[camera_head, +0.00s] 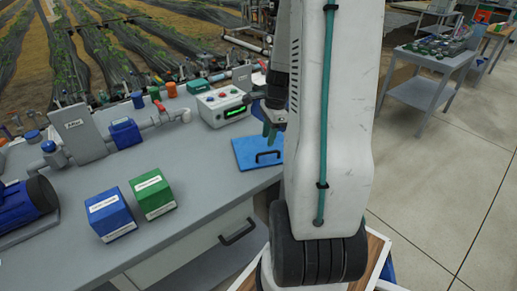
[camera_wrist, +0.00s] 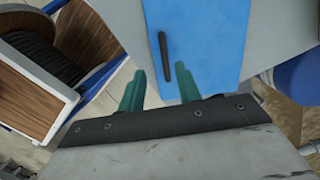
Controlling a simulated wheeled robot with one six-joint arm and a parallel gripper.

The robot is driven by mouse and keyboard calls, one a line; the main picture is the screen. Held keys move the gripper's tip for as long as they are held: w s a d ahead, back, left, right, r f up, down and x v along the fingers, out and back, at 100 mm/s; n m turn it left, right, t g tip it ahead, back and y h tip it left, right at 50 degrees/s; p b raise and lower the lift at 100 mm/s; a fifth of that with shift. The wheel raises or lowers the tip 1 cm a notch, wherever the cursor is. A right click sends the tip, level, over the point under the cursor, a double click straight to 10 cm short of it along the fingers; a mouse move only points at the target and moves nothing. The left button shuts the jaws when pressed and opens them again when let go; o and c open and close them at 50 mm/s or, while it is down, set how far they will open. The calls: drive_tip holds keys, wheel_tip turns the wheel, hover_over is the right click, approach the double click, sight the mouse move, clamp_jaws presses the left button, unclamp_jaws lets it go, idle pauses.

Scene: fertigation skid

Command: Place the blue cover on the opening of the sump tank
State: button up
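The blue cover (camera_head: 250,152) is a flat square plate with a dark bar handle, lying on the grey bench near its right edge. In the wrist view the cover (camera_wrist: 218,45) fills the top middle, with its handle (camera_wrist: 164,55) upright in the picture. My gripper (camera_head: 270,132) is just above the cover in the head view. In the wrist view my gripper (camera_wrist: 160,88) has its two green fingers apart and nothing between them; the handle is just ahead of the gap. I cannot make out the sump tank's opening in either view; my arm hides part of the scene.
A control box (camera_head: 222,105) with a green display stands behind the cover. Blue (camera_head: 110,214) and green (camera_head: 152,194) boxes stand at the bench front. A blue rounded body (camera_wrist: 300,78) shows at the right of the wrist view. Bare bench lies left of the cover.

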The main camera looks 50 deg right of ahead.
sight(268, 152)
drive_tip(key=shift+m, duration=0.4)
drive_tip(key=f, duration=0.8)
drive_tip(key=shift+w+d+f, duration=0.25)
drive_tip(key=shift+d+f, duration=0.05)
drive_tip(key=shift+f, duration=0.05)
clamp_jaws()
